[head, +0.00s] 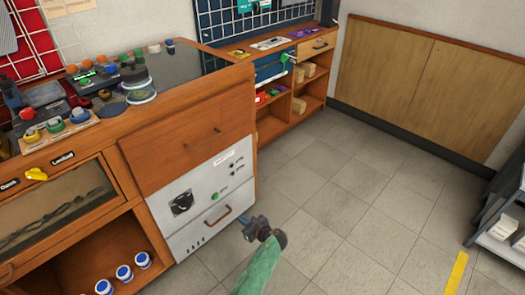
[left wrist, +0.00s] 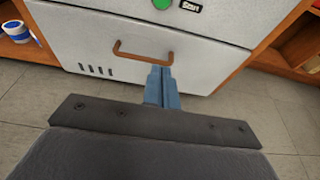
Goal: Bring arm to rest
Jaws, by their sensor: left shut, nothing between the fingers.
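My left gripper (head: 248,225) is at the end of my green-sleeved arm, in front of the white regulator panel and above the tiled floor. In the left wrist view its blue-grey fingers (left wrist: 160,78) are together with nothing between them. They point toward the white drawer front with a copper-coloured handle (left wrist: 143,52). In that picture the fingertips overlap the handle's right end; I cannot tell whether they touch it. The same handle shows in the head view (head: 218,217), left of the gripper. My right gripper is in neither view.
The wooden bench (head: 185,125) holds the white panel (head: 205,195) with a black knob and green button. Its top carries coloured knobs and a round glass dish (head: 140,92). Shelves (head: 285,110) stand behind. A grey rack (head: 505,215) is at right. The tiled floor (head: 370,190) between is clear.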

